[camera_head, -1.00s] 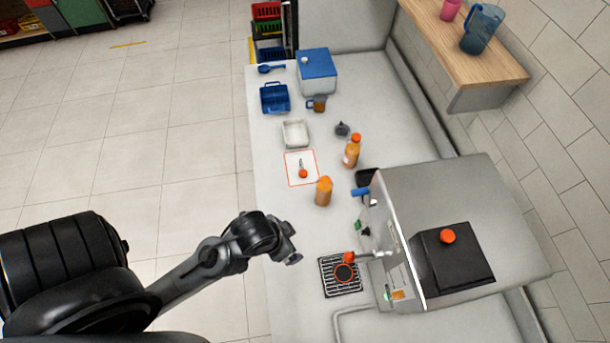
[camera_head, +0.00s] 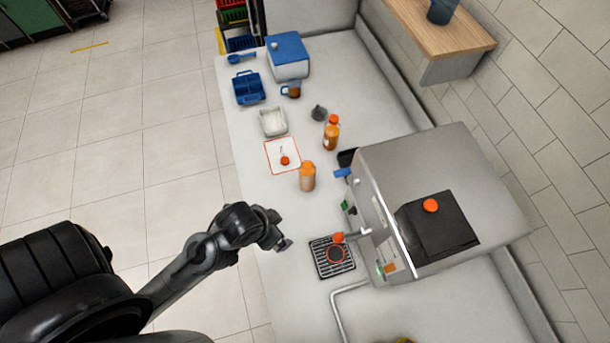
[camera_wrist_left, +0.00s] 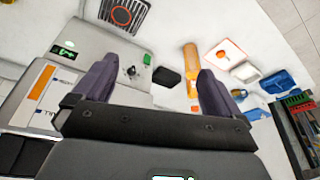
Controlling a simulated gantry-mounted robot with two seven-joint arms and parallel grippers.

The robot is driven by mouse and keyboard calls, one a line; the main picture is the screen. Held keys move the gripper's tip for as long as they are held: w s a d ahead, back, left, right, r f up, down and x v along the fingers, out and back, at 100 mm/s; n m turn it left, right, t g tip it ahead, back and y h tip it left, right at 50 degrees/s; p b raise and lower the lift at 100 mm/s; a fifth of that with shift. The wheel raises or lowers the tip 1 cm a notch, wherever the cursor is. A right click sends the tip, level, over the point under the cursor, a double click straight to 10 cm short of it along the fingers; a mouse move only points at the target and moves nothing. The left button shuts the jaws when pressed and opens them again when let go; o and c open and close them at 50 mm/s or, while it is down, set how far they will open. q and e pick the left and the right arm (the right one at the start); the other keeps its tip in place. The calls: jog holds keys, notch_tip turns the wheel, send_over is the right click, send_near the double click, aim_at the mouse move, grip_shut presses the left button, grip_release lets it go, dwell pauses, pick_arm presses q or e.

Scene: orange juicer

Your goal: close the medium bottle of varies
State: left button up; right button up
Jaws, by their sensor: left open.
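An orange bottle (camera_head: 307,177) stands upright on the counter; no orange cap shows on its top. It also shows in the left wrist view (camera_wrist_left: 191,62). An orange cap (camera_head: 285,160) lies on a white mat with a red border (camera_head: 275,168), left of and behind that bottle. A second orange bottle (camera_head: 331,136) stands farther back with an orange cap on it. I cannot tell for sure which is the medium one. My left gripper (camera_head: 281,241) is in front of the bottles, apart from them; its fingers (camera_wrist_left: 158,65) are open and empty.
The steel juicer (camera_head: 440,180) stands on the right, with a drain grate (camera_head: 333,268) and tap before it. A white tray (camera_head: 273,122), blue caddy (camera_head: 249,88), small jug (camera_head: 291,90) and blue-lidded box (camera_head: 288,58) stand farther back.

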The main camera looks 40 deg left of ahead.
dwell(0.4)
pick_arm(q)
jog(key=c, duration=0.5)
jog(key=shift+a, duration=0.1)
